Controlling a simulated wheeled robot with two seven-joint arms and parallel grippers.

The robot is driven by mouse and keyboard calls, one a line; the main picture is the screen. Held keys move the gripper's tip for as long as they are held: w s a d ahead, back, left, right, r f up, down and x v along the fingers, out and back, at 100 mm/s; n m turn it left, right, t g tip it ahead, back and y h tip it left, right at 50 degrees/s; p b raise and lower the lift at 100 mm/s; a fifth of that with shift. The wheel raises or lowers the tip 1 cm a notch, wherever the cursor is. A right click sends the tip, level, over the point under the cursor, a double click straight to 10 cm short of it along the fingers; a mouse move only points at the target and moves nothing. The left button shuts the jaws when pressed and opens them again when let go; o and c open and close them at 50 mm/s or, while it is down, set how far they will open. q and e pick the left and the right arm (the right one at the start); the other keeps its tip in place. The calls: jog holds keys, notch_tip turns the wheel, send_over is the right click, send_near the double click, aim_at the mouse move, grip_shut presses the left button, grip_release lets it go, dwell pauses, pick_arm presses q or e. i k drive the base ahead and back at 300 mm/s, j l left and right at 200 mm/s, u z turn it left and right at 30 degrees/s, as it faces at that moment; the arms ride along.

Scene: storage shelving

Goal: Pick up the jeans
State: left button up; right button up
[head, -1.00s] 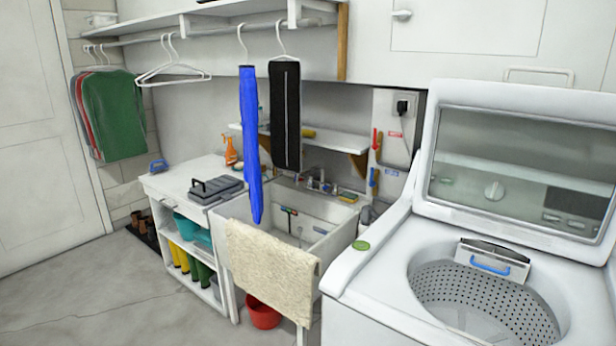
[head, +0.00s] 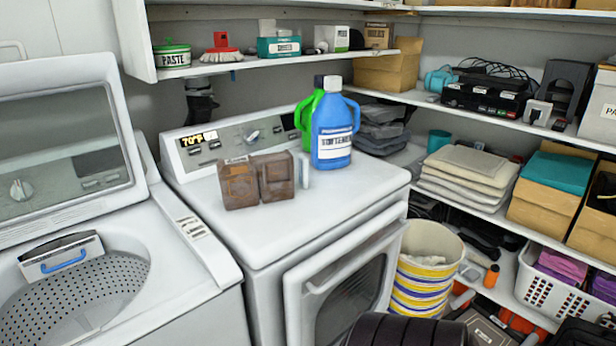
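I cannot make out any jeans in the head view. Neither of my grippers is in view. The open top-loading washer (head: 190,290) at the left has its lid (head: 60,140) raised, and the part of its perforated drum (head: 90,290) that shows looks empty. Folded cloths (head: 465,170) in beige and grey lie stacked on the right shelf; I cannot tell any jeans among them.
A white dryer (head: 350,205) stands in the middle, bearing a blue bottle (head: 333,135), a green bottle (head: 306,115) and brown boxes (head: 257,180). A striped bucket (head: 428,265) stands beside it. Shelves at right hold cardboard boxes (head: 550,205) and a white basket (head: 560,290).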

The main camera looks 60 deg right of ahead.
aim_at(243, 181)
jog(key=z, duration=1.75)
jog(key=i+l+u, duration=0.35)
jog(key=l, duration=0.3)
jog(key=i+l+u, duration=0.15)
jog(key=l, duration=0.2)
jog(key=i+l+u, duration=0.15)
jog(key=l, duration=0.2)
